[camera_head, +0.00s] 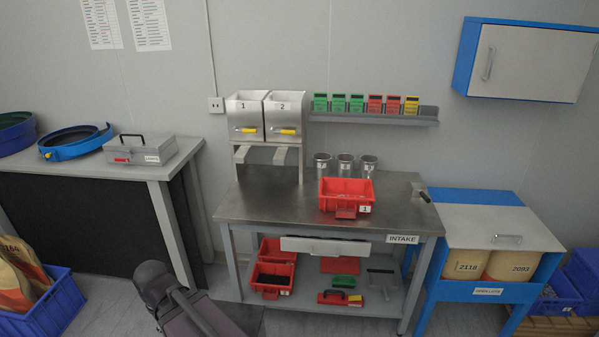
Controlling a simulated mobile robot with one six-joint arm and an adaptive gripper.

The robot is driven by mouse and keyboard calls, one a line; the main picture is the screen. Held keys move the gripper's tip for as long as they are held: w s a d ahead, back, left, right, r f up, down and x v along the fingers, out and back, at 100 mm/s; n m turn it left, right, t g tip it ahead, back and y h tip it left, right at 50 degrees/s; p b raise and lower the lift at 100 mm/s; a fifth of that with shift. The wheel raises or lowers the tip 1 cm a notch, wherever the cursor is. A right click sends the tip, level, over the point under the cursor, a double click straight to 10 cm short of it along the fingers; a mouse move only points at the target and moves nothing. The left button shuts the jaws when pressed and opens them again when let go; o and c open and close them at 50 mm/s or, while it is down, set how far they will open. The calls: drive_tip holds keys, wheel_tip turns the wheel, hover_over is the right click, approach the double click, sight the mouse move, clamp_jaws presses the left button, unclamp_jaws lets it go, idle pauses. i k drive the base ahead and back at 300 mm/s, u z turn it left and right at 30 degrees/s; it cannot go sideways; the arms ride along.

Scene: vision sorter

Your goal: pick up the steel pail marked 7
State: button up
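Three small steel pails stand upright in a row at the back of the steel-topped intake table: a left one (322,163), a middle one (345,165) and a right one (367,166). Each has a small marking on its front, too small to read with certainty, so I cannot tell which is marked 7. The red bin in front hides part of their lower ends. A dark part of my own arm shows at the bottom left of centre, well short of the table. My gripper is not visible.
A red bin (346,187) marked 1 stands in front of the pails on the table (262,205). Two steel dispensers (263,117) stand to the left. A shelf (376,117) with coloured boxes hangs above the pails.

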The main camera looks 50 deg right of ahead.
sight(322, 166)
drive_tip(key=u, duration=0.55)
drive_tip(key=k, duration=1.05)
drive_tip(key=z, duration=2.05)
drive_tip(key=i, duration=0.25)
drive_tip(key=u, duration=0.3)
